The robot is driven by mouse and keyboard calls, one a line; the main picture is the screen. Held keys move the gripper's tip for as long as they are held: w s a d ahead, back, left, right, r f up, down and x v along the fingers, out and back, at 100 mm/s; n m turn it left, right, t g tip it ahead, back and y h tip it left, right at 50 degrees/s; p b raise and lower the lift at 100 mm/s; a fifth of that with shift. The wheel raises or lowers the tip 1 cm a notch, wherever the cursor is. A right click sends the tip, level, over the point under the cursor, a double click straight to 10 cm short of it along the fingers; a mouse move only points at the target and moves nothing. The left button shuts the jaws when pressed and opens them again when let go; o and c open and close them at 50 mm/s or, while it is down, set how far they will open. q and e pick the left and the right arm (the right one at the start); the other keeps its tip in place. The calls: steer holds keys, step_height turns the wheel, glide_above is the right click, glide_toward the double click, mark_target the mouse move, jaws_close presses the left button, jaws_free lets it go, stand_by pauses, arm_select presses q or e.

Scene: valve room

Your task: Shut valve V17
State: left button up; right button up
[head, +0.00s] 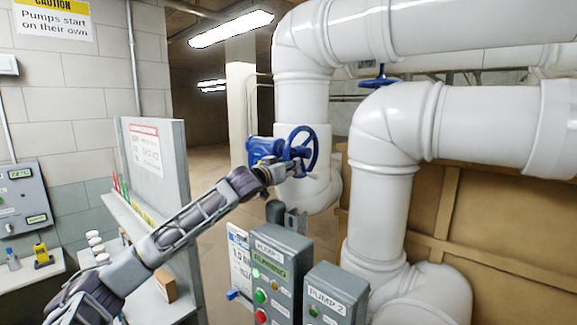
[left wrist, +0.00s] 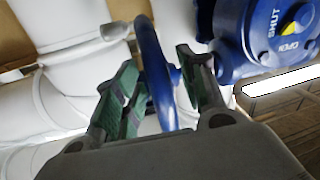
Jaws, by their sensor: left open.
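A blue valve with a blue handwheel (head: 302,146) sits on a white vertical pipe in the middle of the head view. No V17 tag is readable on it. My left gripper (head: 297,171) is at the wheel's lower part. In the left wrist view the wheel's rim (left wrist: 153,70) passes between the two fingers of my left gripper (left wrist: 160,88), which are apart. The valve's blue body (left wrist: 255,35) there carries the words SHUT and OPEN with a yellow mark near them; the exact pointer reading is unclear. My right gripper is not in view.
Grey pump boxes, PUMP 1 (head: 283,262) and PUMP 2 (head: 335,297), stand below my left arm. Another blue handwheel (head: 380,77) is higher, behind the right pipe elbow. A grey panel with a sign (head: 155,165) and a shelf stand left. Large white pipes fill the right.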

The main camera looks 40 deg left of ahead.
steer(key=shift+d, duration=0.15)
arm_select(q)
jaws_close()
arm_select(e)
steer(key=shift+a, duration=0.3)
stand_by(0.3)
arm_select(q)
steer(key=shift+r, duration=0.1)
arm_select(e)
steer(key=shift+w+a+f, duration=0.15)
